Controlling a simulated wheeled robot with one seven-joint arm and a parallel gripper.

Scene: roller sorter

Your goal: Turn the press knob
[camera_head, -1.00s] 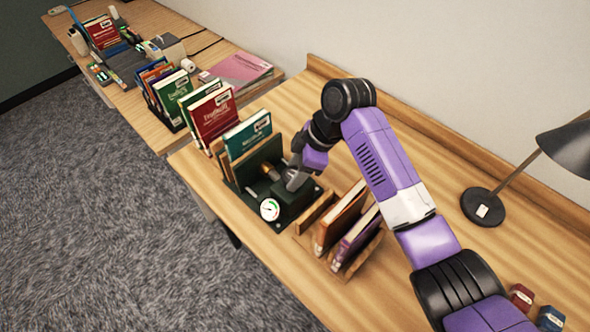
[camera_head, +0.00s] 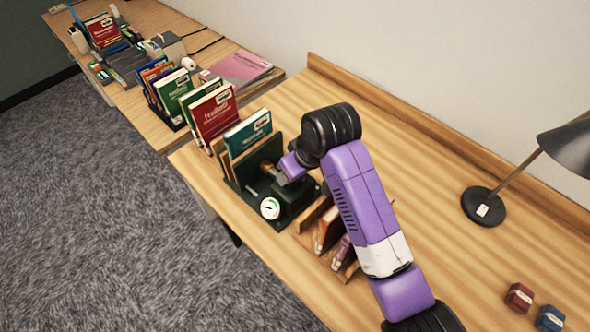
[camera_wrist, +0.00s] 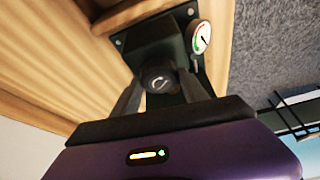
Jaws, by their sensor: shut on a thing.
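The press (camera_head: 293,206) is a dark green block on the wooden desk, with a round white gauge (camera_head: 270,208) on its near side. In the wrist view the press (camera_wrist: 160,38) is at the top centre and its gauge (camera_wrist: 201,37) to the right. The press knob (camera_wrist: 157,80) is a round black cap with a light curved mark, and sits between my two fingers. My gripper (camera_wrist: 160,90) is shut on the knob, one finger on each side. In the head view my gripper (camera_head: 283,176) is at the press, and the knob is hidden there.
Upright books (camera_head: 248,132) stand just behind the press. A desk lamp (camera_head: 484,205) and two small blocks (camera_head: 518,297) are at the right. The desk's middle right is clear.

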